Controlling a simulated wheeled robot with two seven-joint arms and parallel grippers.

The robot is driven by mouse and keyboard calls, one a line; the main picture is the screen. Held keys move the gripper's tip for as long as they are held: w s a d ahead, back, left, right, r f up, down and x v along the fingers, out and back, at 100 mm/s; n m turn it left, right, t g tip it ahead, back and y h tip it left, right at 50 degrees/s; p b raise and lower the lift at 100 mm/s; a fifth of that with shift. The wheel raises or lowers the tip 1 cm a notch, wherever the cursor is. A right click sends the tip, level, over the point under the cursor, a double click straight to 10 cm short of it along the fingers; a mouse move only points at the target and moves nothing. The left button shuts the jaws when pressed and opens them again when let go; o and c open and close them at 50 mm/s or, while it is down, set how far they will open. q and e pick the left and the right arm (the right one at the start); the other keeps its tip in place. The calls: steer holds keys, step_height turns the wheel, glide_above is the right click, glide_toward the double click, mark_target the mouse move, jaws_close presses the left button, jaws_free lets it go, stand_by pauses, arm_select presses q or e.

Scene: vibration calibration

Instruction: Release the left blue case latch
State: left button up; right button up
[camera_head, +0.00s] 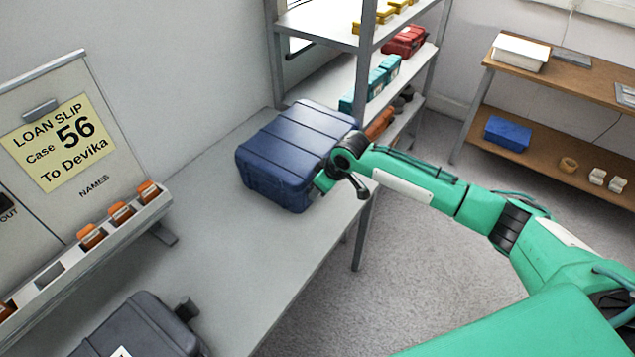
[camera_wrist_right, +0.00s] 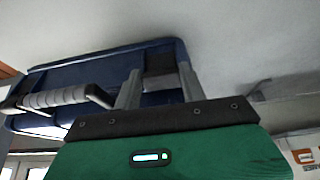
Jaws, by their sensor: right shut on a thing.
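The blue case (camera_head: 295,145) stands shut on the grey table, near its far right edge. Its front is partly hidden by my right wrist in the head view. My right gripper (camera_head: 322,182) is at the case's front side. In the right wrist view the blue case (camera_wrist_right: 110,68) appears upside down, with a grey carry handle (camera_wrist_right: 55,99) at the left. There my right gripper (camera_wrist_right: 160,82) has its fingers on both sides of a dark latch (camera_wrist_right: 159,70), shut on it. The other latch cannot be made out. My left gripper is not in view.
A dark case (camera_head: 135,330) stands at the table's near end. A board with a loan slip (camera_head: 60,143) and a rack of orange tags (camera_head: 120,212) stand at the left. A metal shelf (camera_head: 365,60) rises behind the blue case. The middle of the table is clear.

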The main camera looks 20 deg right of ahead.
steer(key=shift+s+d+f+t+y+b, duration=0.2)
steer(key=shift+f+t+y+b, duration=0.1)
steer(key=shift+t+y+b, duration=0.45)
steer(key=shift+s+d+f+t+y+b, duration=0.15)
steer(key=shift+f+t+y+b, duration=0.3)
steer(key=shift+t+b, duration=0.4)
steer(key=shift+s+d+f+t+y+b, duration=0.1)
steer(key=shift+s+f+t+y+b, duration=0.1)
steer(key=shift+t+y+b, duration=0.55)
steer(key=o, duration=1)
steer(key=shift+b+v, duration=1.05)
steer(key=shift+v, duration=5.85)
